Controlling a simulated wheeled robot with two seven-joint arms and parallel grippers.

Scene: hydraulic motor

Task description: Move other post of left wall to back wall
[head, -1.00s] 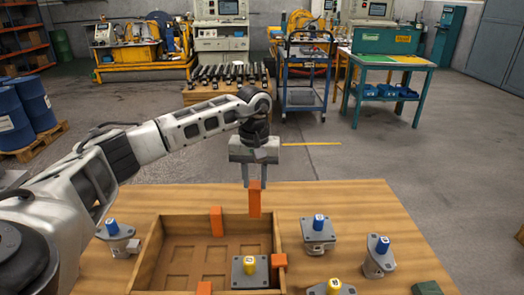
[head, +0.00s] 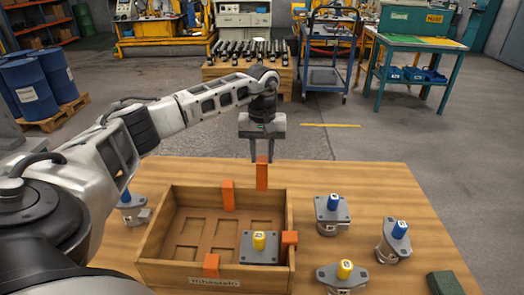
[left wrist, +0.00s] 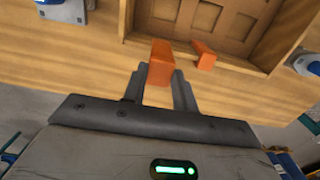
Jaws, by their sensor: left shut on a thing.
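My left gripper (head: 262,160) is shut on an orange post (head: 262,177), held upright at the box's back wall, near the right corner. I cannot tell whether the post touches the wall. The held post (left wrist: 160,65) also shows in the left wrist view. The wooden box (head: 215,281) has a second orange post (head: 228,195) on its back wall, left of the held one; it also shows in the left wrist view (left wrist: 204,55). Other orange posts are on the right wall (head: 289,239) and front wall (head: 211,264). No post shows on the left wall. My right gripper is not in view.
A grey-flanged motor with a yellow cap (head: 259,241) is in the box's front right. Blue-capped motors (head: 332,209) (head: 397,231) and a yellow-capped one (head: 344,271) stand to the right. Another blue-capped motor (head: 126,197) is left of the box. A dark green block (head: 446,284) lies at front right.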

